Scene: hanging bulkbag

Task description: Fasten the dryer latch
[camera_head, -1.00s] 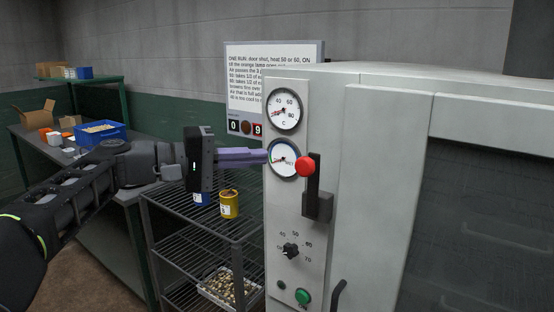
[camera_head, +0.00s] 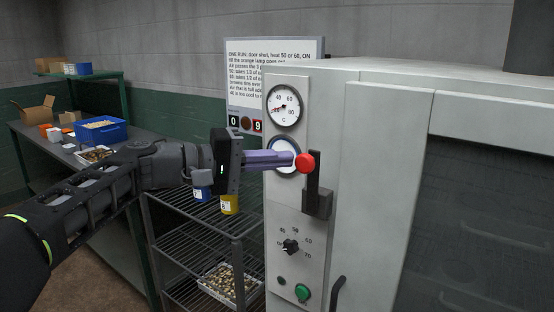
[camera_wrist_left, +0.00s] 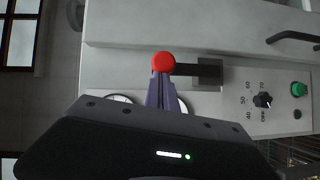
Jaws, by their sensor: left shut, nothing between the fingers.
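The dryer latch is a dark lever (camera_head: 314,180) with a red ball knob (camera_head: 305,164), upright at the edge of the dryer's (camera_head: 385,140) pale control panel. My left gripper (camera_head: 293,159) is shut and empty. Its purple fingertips are at the left side of the knob, in front of the lower gauge. In the left wrist view the fingertips (camera_wrist_left: 163,80) meet the red knob (camera_wrist_left: 163,62), with the dark lever (camera_wrist_left: 208,72) to its right. I cannot tell if they touch it. My right gripper is not in view.
The panel holds an upper gauge (camera_head: 283,105), a dial (camera_head: 291,247) and a green button (camera_head: 302,293). A wire rack (camera_head: 205,250) with a yellow can (camera_head: 229,204) stands left of the dryer. A blue bin (camera_head: 100,131) sits on the bench behind. A sign (camera_head: 272,62) stands behind the dryer.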

